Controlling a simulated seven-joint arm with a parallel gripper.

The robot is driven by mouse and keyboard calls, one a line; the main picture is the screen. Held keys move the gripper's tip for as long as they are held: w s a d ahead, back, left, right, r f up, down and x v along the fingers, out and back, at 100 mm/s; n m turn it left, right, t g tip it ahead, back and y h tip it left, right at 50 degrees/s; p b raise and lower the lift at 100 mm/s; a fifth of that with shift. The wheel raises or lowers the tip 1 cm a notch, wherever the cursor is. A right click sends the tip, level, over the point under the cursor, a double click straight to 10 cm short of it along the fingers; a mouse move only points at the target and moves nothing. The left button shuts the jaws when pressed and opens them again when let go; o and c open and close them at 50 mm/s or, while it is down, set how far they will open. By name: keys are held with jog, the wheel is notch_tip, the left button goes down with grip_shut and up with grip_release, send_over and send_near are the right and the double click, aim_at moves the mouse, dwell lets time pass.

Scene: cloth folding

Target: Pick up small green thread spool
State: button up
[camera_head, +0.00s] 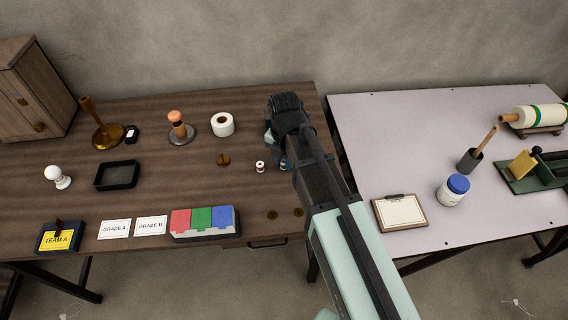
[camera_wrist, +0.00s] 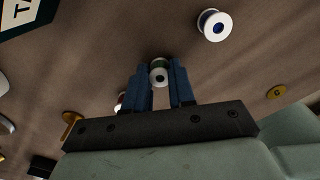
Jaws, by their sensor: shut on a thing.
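The small green thread spool (camera_wrist: 159,74) is between the two blue fingertips of my gripper (camera_wrist: 160,84) in the wrist view. Its white end faces the camera, with a bit of green thread showing behind it. The gripper is shut on it. In the head view my gripper (camera_head: 280,162) is low over the right part of the brown table, and the green spool is hidden there by my arm. I cannot tell whether the spool touches the table.
A blue spool (camera_wrist: 214,25) stands nearby in the wrist view. A red spool (camera_head: 260,166) stands just left of my gripper. A white roll (camera_head: 222,124), brass pieces and a red-green-blue bin (camera_head: 203,222) share the brown table (camera_head: 180,184). A grey table (camera_head: 361,160) is right.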

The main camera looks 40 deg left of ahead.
grip_shut()
